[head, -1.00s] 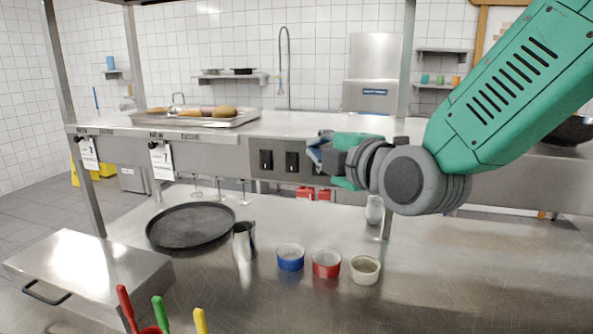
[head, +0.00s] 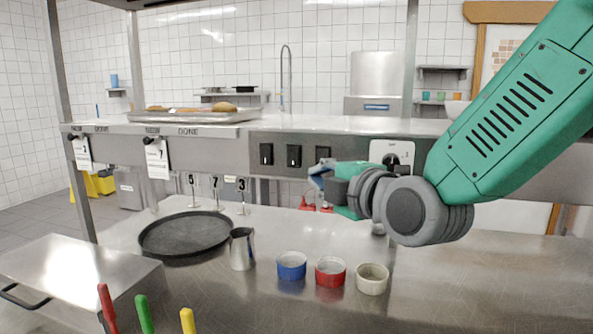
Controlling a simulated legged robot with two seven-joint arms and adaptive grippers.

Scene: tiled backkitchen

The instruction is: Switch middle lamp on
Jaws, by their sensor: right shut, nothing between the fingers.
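My right gripper (head: 317,174) comes in from the right and is shut and empty. Its tips are just below the right switch and to the right of the middle switch. I cannot tell the gap to the panel. No lamp can be made out, and I cannot tell the switch positions. My left gripper is not in view.
A white plate with a black knob (head: 391,155) is right of the switches. Below stand a black pan (head: 186,232), a steel jug (head: 242,249), and blue (head: 291,265), red (head: 330,271) and cream (head: 372,278) bowls. A tray (head: 195,117) rests on the shelf.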

